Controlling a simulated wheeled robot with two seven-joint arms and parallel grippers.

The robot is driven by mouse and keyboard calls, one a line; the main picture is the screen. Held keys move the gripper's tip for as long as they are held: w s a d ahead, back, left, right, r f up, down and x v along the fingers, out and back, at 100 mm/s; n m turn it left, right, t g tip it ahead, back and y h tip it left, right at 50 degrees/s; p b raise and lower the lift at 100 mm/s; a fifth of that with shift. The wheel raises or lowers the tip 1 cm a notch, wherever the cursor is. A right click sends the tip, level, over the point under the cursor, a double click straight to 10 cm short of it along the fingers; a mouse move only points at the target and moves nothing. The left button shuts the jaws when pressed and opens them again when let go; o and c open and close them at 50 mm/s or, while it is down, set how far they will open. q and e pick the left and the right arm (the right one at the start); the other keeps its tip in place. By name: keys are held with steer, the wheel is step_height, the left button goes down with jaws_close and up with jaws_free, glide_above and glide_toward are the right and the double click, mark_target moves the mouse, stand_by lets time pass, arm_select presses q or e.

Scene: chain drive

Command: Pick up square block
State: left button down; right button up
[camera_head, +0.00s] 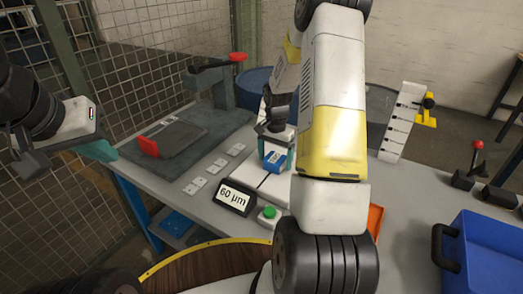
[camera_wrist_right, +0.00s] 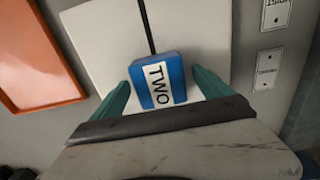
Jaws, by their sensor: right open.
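The square block (camera_head: 274,160) is blue with a white label; in the right wrist view it (camera_wrist_right: 176,69) reads "TWO". It sits on a pale plate (camera_wrist_right: 97,35) crossed by a dark line. My right gripper (camera_head: 276,156) is open over the block, with its teal fingers on either side of it. In the right wrist view its fingers (camera_wrist_right: 160,92) flank the block, with a small gap at the right finger; contact at the left finger is unclear. My left gripper (camera_head: 98,150) is at the far left by the table edge, only partly visible, away from the block.
A display reading "60 µm" (camera_head: 236,197) and a green button (camera_head: 269,213) stand in front of the plate. An orange tray (camera_wrist_right: 38,55) lies beside it. A blue bin (camera_head: 487,255) is at the right. A dark plate with a red part (camera_head: 148,146) lies left.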

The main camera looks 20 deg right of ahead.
steer(key=shift+f, duration=0.15)
steer(key=c, duration=1.8)
jaws_close()
